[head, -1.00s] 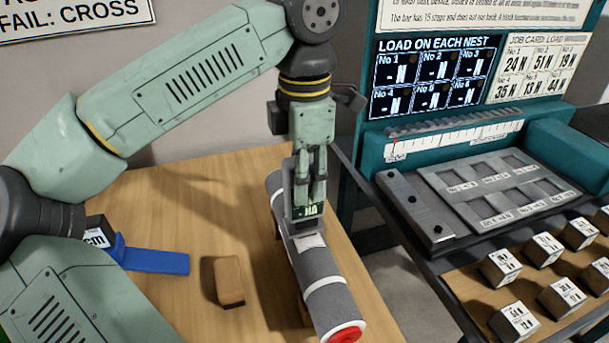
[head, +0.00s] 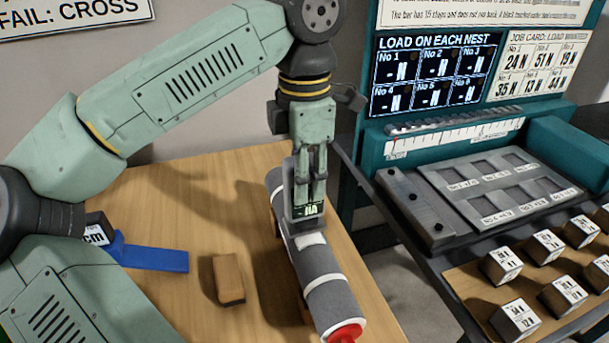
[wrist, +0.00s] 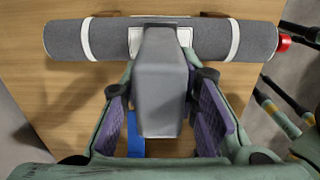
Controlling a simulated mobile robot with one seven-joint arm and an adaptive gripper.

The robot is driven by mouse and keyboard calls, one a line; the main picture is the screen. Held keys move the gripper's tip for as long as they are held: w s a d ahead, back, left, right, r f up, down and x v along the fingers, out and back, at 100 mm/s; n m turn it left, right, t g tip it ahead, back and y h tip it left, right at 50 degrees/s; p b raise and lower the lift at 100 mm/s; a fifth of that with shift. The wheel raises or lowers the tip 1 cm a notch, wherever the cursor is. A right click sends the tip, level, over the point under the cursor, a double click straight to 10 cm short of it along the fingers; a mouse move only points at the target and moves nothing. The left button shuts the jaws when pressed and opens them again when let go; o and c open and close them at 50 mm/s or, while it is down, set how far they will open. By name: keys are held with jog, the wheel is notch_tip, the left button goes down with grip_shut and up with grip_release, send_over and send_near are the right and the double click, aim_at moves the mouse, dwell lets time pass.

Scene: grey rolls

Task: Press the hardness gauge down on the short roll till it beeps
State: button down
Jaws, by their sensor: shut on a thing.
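The grey roll (head: 333,293) lies on the wooden table, with white bands around it and a red end piece (head: 345,334) at its near end. It also spans the top of the wrist view (wrist: 75,40). My gripper (head: 311,196) is shut on the grey hardness gauge (wrist: 163,75), which is upright over the roll's middle at a pale patch (head: 310,240). The gauge's lower end overlaps the roll; whether it touches is hard to tell. A small green display (head: 310,210) on the gauge is too small to read surely.
A brown block (head: 228,278) and a blue piece (head: 150,259) lie left of the roll on the table (head: 180,315). At right stands a teal machine (head: 560,146) with a nest plate (head: 455,180) and several labelled cubes (head: 501,265).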

jog(key=shift+r+p, duration=2.7)
jog(key=shift+r, duration=0.8)
jog(key=shift+f, duration=0.1)
